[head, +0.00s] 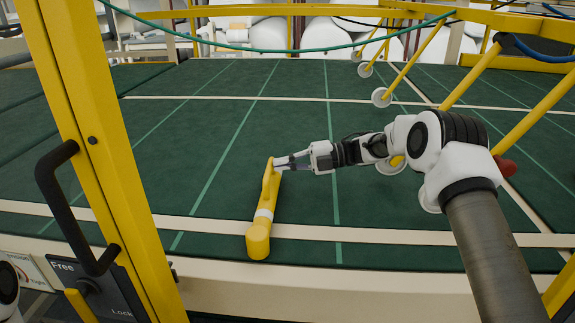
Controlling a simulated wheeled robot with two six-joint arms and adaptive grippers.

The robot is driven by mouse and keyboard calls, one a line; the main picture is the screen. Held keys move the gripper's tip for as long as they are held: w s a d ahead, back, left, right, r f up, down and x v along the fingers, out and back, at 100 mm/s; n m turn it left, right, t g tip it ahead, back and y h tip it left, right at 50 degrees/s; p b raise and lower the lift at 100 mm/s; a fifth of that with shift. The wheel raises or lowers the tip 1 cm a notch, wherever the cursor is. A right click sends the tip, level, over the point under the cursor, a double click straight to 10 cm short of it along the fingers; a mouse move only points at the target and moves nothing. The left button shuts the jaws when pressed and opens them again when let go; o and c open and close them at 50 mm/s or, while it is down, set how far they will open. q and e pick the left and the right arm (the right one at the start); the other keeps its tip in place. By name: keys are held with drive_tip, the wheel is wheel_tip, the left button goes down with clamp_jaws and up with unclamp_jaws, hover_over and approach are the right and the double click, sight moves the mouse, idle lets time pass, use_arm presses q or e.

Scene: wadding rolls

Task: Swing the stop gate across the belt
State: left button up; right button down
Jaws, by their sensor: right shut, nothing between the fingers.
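The stop gate appears to be the short yellow bar (267,200) with a white band, lying over the green belt (300,110) near its front edge. Its thick round end (258,241) is at the near side, and its narrower end points away across the belt, leaning slightly right. My right gripper (279,164) is shut and empty, with its fingertips at the right side of the bar's far end. They look in contact with it, but I cannot be sure. My left gripper is not in view.
A yellow post (100,150) with a black handle (72,205) and a Free/Lock plate (95,290) stands at the left. Yellow rods with white discs (381,97) hang over the belt at the right. White rolls (335,35) lie behind. The belt's middle is clear.

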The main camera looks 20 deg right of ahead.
drive_tip(key=shift+w+a+r, duration=0.1)
drive_tip(key=shift+a+r, duration=0.05)
wheel_tip(320, 180, up, 10)
idle(0.5)
